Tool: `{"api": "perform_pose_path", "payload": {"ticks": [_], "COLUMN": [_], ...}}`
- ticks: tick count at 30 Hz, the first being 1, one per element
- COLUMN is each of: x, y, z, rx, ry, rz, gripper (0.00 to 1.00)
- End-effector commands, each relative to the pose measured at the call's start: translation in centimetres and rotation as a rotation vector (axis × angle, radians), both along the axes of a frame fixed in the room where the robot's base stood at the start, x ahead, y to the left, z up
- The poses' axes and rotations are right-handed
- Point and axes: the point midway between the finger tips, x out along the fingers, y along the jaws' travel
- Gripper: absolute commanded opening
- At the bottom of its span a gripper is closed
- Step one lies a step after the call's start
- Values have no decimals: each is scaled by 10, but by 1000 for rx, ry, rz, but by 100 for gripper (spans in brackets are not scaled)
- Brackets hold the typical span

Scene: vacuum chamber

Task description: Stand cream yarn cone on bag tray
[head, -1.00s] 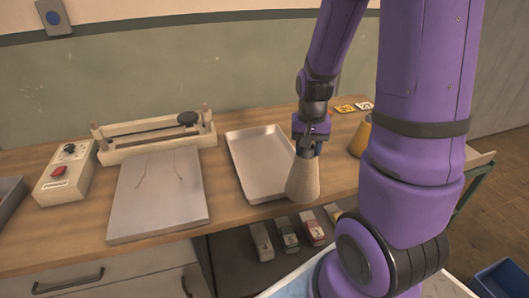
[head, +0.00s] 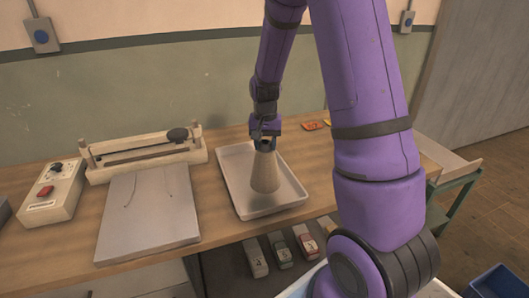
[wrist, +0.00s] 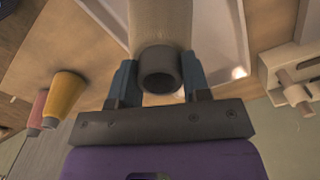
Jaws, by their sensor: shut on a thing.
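The cream yarn cone (head: 265,174) is upright, wide end down, over the front part of the bag tray (head: 231,176) in the head view. My gripper (head: 265,138) is shut on the cone's narrow top. In the wrist view, my gripper (wrist: 160,85) has a finger on each side of the cone (wrist: 160,28), with the dark open end of its core facing the camera. I cannot tell whether the cone's base touches the tray or hangs just above it.
A grey plate (head: 150,215) and a wooden sealer frame (head: 145,152) are left of the tray, with a switch box (head: 55,190) beyond. A yellow cone (wrist: 66,95) and a pink cone (wrist: 38,110) show in the wrist view. Packets (head: 282,250) lie on the shelf below.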

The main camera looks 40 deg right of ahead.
Motion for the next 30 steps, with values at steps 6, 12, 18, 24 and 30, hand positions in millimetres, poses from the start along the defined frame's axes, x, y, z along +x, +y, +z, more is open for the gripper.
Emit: {"api": "perform_pose_path", "payload": {"ticks": [6,12,18,24,30], "x": [4,4,4,4,4], "y": [0,0,0,0,0], "z": [-14,-34,-36,-39,-38], "rx": [0,0,-1,0,0], "ry": [1,1,-1,0,0], "rz": [0,0,0,0,0], "gripper": [0,0,0,0,69]}}
